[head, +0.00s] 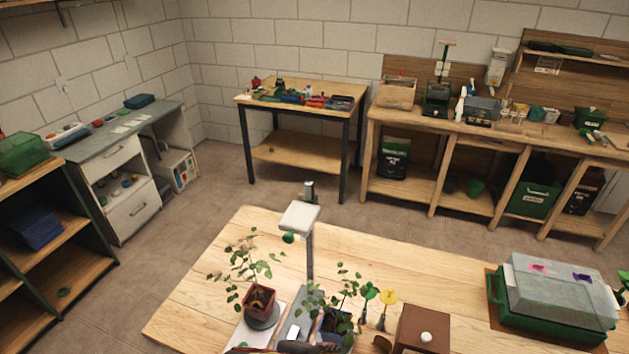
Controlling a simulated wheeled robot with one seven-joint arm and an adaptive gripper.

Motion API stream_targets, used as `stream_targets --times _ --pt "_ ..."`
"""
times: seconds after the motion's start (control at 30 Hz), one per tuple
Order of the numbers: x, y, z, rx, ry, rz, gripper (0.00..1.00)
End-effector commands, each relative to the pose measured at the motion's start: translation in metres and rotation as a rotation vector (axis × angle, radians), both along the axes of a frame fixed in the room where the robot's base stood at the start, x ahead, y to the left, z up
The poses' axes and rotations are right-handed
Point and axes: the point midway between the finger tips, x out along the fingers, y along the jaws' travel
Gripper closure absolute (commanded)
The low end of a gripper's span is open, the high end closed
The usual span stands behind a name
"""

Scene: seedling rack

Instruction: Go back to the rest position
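My gripper is not clearly seen in the head view. A dark shape (296,347) is cut off at the bottom edge and I cannot tell what it is. A wooden table (400,262) fills the lower part of the view. A leafy seedling in a dark red pot (259,301) stands upright on a grey round base. To its right, another leafy plant stands in a blue pot (338,340), partly cut off by the bottom edge.
A post with a pale flat head (300,216) rises behind the plants. Green and yellow markers (388,297) and a brown box (422,332) stand to the right. A green crate with a clear lid (555,295) sits at the table's right. The table's far middle is bare.

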Motion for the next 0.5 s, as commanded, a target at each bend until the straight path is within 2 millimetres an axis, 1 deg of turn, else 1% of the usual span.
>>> stream_targets --times 0.03,0.13,0.23,0.37,0.5 --pt "-0.004 -0.008 0.002 0.067 0.031 -0.058 0.64" --pt "-0.012 -0.017 0.004 0.196 0.083 -0.156 0.64" --pt "-0.016 -0.024 0.011 0.323 0.106 -0.251 0.64" --pt "-0.016 -0.032 0.025 0.482 0.099 -0.375 0.64" --pt "-0.011 -0.045 0.043 0.634 0.058 -0.507 0.64"
